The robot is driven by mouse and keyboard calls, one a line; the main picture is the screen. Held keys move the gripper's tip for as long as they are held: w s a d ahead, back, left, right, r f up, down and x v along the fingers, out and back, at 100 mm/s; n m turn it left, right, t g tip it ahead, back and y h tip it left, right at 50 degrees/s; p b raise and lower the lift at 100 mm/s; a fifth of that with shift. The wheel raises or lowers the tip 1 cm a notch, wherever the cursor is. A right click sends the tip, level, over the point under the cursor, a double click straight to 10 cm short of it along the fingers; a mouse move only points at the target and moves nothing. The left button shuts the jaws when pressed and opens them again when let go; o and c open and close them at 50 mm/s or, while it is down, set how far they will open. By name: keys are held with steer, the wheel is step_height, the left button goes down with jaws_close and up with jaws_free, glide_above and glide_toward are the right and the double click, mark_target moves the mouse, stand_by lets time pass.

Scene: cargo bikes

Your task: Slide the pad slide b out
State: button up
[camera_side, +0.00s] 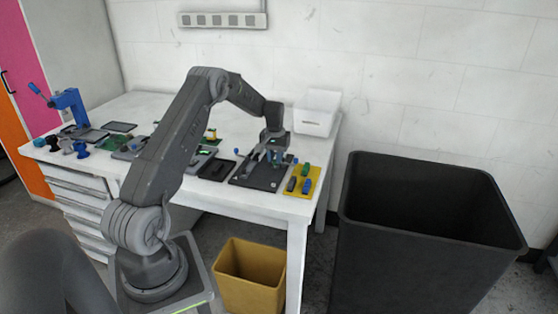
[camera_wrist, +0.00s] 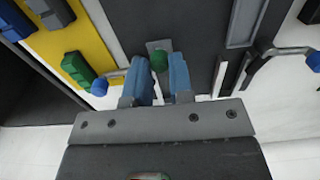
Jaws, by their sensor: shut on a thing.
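In the wrist view, the two blue-grey fingers of my gripper (camera_wrist: 161,72) stand on either side of a small green knob (camera_wrist: 159,60), closed on it. The knob sits by a grey metal plate (camera_wrist: 158,46) on the dark fixture board (camera_wrist: 205,40). I take this for a pad slide; no label shows which one it is. In the side view my gripper (camera_side: 275,158) is low over the dark fixture board (camera_side: 262,184) at the table's right end. The knob cannot be made out there.
A yellow tray (camera_side: 315,180) with blue, green and dark blocks lies right of the board. Blue-knobbed levers (camera_wrist: 99,86) flank the knob in the wrist view. A white bin (camera_side: 316,115) stands behind. A large black bin (camera_side: 430,270) stands right of the table.

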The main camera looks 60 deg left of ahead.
steer(key=shift+s+d, duration=3)
steer(key=o, duration=0.6)
steer(key=shift+o, duration=0.2)
step_height(320, 180, up, 8)
steer(key=shift+f, duration=0.25)
